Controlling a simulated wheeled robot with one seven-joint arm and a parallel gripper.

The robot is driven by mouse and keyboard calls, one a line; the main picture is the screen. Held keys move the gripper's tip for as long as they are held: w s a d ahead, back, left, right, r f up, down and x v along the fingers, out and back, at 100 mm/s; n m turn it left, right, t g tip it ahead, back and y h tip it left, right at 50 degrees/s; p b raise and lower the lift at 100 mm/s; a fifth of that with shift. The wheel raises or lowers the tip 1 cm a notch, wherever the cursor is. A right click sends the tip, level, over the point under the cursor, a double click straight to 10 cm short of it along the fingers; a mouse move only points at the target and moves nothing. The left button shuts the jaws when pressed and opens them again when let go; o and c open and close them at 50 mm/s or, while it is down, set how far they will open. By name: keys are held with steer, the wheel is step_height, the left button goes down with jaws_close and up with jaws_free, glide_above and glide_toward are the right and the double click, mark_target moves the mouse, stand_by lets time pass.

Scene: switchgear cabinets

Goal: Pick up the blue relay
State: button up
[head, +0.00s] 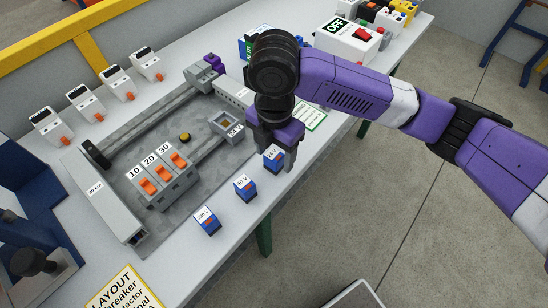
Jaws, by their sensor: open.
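Three small blue relays with white labels stand in a row along the front edge of the table. The nearest relay (207,222) is marked 230 V, the middle relay (245,188) seems to read 60 V, and the far relay (273,159) has a label too small to read surely. My gripper (275,147) points down at the far relay, with its jaws open. One grey finger shows just right of that relay. Whether the fingers touch it, I cannot tell.
A grey mounting plate (196,117) with rails, a breaker block (163,180) marked 10, 20, 30 and a grey socket (227,125) lies left of the relays. Several white breakers stand behind. A white box (347,42) marked OFF stands at the back right.

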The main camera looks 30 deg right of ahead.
steer(key=shift+w+f, duration=0.15)
steer(key=shift+f, duration=1.3)
steer(key=shift+c, duration=0.2)
jaws_close()
